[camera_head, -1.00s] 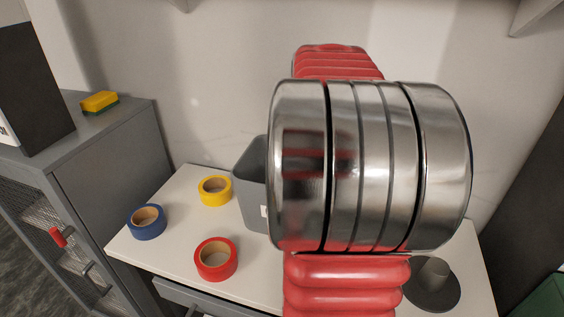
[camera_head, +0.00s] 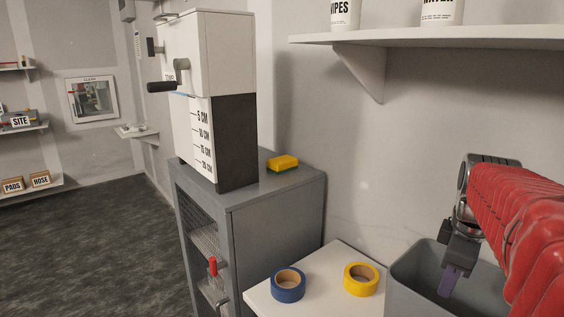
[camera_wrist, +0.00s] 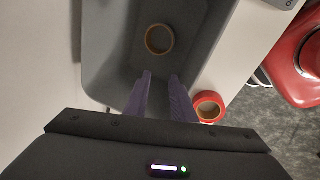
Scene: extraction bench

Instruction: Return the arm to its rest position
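My arm, in its red ribbed sleeve, comes in from the right of the head view. My gripper (camera_head: 449,282) points down over the grey bin (camera_head: 408,279). In the wrist view my gripper (camera_wrist: 159,84) has its two purple fingers apart, with nothing between them. The fingers reach over the grey bin (camera_wrist: 98,50). A tape roll with a tan core (camera_wrist: 148,40) lies in the bin, ahead of the fingertips. The bin wall and arm hide much of the bin's inside in the head view.
A blue tape (camera_head: 288,291) and a yellow tape (camera_head: 361,291) lie on the white bench (camera_head: 330,263). A red tape (camera_wrist: 221,101) lies beside the bin. A grey cabinet (camera_head: 275,215) stands left, bearing a yellow-green sponge (camera_head: 282,160). A wall shelf (camera_head: 450,37) is above.

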